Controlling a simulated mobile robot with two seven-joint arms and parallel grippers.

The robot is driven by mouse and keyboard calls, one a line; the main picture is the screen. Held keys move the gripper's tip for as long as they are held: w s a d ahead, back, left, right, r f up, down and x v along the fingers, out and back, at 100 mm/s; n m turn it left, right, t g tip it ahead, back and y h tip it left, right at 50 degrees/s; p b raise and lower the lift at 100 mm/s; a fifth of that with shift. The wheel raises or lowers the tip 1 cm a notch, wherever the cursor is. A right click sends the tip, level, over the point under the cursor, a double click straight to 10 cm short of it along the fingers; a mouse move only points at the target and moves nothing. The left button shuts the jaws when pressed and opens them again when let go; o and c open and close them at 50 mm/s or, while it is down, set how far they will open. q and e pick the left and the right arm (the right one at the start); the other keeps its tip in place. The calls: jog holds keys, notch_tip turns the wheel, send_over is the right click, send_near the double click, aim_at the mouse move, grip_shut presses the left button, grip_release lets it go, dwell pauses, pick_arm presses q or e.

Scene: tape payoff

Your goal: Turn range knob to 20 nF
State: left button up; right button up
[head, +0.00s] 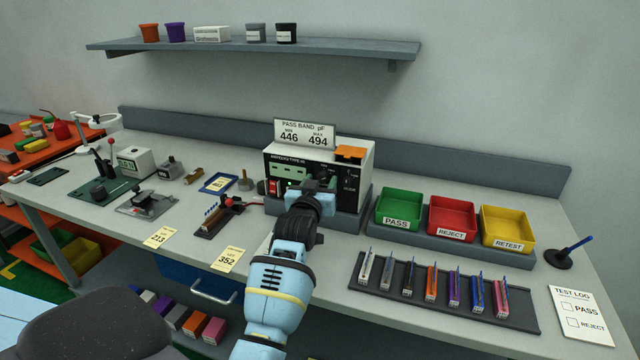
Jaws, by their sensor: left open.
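The meter (280,160) is a white box with a black front panel, standing on a grey base at the back of the bench. Its panel shows a greenish display, a red switch and a lit green light. My left gripper (320,184) is open in front of the right half of this panel, close to its face. The gripper and wrist cover that part, so the range knob and its setting are hidden. I cannot tell whether the fingers touch anything. My right gripper is out of view.
A pass band sign (304,134) stands atop the meter, beside an orange item (351,152). Green (400,204), red (452,216) and yellow (506,227) bins stand to the right. A dark rack (396,290) of several parts lies in front. A red-handled fixture (216,222) sits left.

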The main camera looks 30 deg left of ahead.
pick_arm(q)
jog(key=shift+c, duration=0.4)
jog(key=c, duration=0.9)
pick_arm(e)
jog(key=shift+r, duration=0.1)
pick_arm(q)
jog(key=shift+m, duration=0.4)
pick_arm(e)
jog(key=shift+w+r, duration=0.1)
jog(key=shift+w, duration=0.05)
pick_arm(q)
jog(key=shift+m, duration=0.6)
jog(key=m, duration=0.2)
jog(key=shift+m+p, duration=0.3)
jog(key=shift+p, duration=0.1)
jog(key=m, duration=0.3)
jog(key=shift+f+m+t, duration=0.1)
jog(key=shift+m+t, duration=0.2)
jog(key=shift+t, duration=0.1)
jog(key=shift+m+h, duration=0.3)
jog(key=shift+m, duration=1.8)
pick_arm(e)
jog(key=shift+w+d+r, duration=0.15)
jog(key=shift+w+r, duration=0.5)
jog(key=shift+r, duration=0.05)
pick_arm(q)
jog(key=shift+f, duration=0.1)
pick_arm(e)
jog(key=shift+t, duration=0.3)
